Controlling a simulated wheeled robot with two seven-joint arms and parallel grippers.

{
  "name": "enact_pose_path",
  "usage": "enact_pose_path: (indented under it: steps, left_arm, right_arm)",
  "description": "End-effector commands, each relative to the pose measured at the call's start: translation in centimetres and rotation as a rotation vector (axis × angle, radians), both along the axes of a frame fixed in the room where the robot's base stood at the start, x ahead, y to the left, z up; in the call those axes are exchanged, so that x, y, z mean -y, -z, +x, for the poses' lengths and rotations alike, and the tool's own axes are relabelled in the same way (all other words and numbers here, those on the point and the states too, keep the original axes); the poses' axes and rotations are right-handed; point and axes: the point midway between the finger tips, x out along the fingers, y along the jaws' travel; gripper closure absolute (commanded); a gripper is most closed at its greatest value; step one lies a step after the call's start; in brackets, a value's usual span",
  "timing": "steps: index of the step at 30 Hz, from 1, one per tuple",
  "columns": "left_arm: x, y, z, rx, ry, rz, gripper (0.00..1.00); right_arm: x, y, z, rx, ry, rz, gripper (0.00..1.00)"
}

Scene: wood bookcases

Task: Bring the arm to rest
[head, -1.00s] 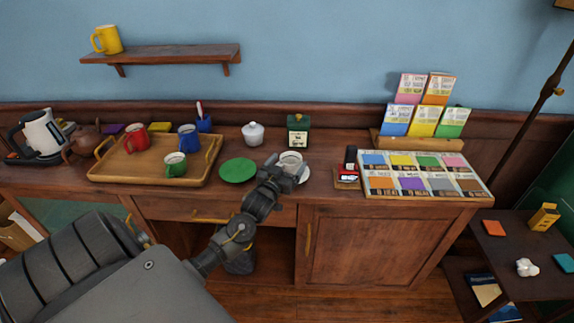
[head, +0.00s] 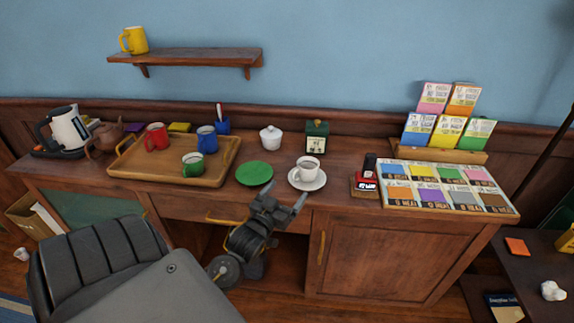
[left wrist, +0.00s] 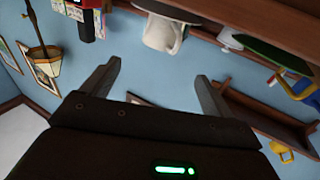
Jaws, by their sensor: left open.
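My left gripper (head: 284,204) is open and empty in the head view. It is in front of the wooden counter's front edge (head: 180,203), below the white cup (head: 307,167) on its saucer (head: 318,184). Its two fingers also show spread apart in the left wrist view (left wrist: 157,80), with nothing between them. That view is tipped over, with the cup (left wrist: 163,35) beyond the fingers. My right gripper is not in view.
A wooden tray (head: 205,182) with red, blue and green mugs stands on the counter. A green disc (head: 254,173), a stamp (head: 367,174) and a rack of colored packets (head: 437,155) are further right. A dark side table (head: 540,270) stands at the right.

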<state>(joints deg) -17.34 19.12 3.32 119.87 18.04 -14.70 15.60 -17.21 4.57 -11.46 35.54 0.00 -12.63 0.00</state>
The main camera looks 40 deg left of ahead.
Motion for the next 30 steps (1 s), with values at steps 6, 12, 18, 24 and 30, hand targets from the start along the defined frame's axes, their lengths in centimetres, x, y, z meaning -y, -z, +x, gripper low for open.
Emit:
enact_pose_path:
  steps: [6, 12, 18, 24, 30]
  left_arm:
    - [0.0, 0.0, 0.0, 0.000, 0.000, 0.000, 0.13]
    - [0.2, 0.3, -0.1, -0.014, 0.002, -0.004, 0.13]
    - [4.5, 5.5, -2.7, -0.292, 0.049, -0.051, 0.13]
    - [11.3, 11.7, -9.7, -0.737, 0.155, -0.072, 0.13]
    - [15.2, 14.0, -15.9, -1.020, 0.244, -0.057, 0.13]
  right_arm:
    - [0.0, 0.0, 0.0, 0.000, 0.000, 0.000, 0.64]
    - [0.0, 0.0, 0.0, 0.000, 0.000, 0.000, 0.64]
    - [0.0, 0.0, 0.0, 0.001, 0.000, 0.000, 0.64]
    - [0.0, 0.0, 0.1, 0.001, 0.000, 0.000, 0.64]
    - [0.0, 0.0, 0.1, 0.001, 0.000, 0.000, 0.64]
